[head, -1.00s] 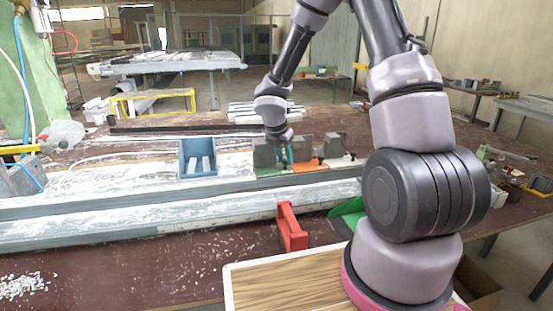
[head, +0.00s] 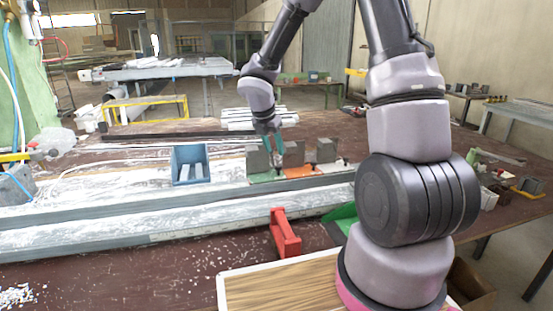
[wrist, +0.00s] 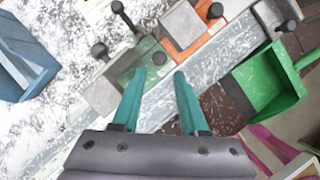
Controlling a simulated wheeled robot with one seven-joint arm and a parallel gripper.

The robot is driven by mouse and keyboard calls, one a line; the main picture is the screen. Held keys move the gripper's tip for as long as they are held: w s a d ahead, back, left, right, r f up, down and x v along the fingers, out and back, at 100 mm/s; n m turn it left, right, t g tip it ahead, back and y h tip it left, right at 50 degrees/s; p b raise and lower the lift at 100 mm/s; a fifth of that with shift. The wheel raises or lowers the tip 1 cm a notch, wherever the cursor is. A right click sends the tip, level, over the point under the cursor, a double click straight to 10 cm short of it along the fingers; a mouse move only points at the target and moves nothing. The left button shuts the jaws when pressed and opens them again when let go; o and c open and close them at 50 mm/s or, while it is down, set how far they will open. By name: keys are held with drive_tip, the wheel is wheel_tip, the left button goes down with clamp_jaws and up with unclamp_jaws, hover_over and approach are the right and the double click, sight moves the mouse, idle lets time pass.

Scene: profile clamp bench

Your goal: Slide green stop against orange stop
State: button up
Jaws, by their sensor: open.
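The green stop (head: 264,177), a green plate with a grey block, sits on the grey profile rail. It shows in the wrist view (wrist: 150,58) just beyond my fingertips. The orange stop (head: 299,172), an orange plate with a grey block, is directly to its right. It is at the upper middle of the wrist view (wrist: 230,33). The two plates look very close; I cannot tell whether they touch. My gripper (wrist: 160,73) has two teal fingers, apart and with nothing between them. In the head view my gripper (head: 272,153) is over the green stop's right side.
Another grey block (head: 326,150) stands right of the orange stop. A blue bin (head: 174,165) is to the left. Dark knobs (wrist: 159,58) stick up around the stops.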

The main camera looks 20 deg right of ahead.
drive_tip(key=shift+v, duration=1.75)
drive_tip(key=s+d+r+m+t+y, duration=0.2)
drive_tip(key=s+r+m, duration=0.9)
drive_tip(key=m, duration=0.4)
drive_tip(key=s+d+r+m+t+y, duration=0.2)
drive_tip(key=s+r+m+y, duration=0.1)
drive_tip(key=s+r+m, duration=0.8)
drive_tip(key=s+m, duration=0.1)
drive_tip(key=m, duration=0.4)
drive_tip(key=shift+d, duration=0.3)
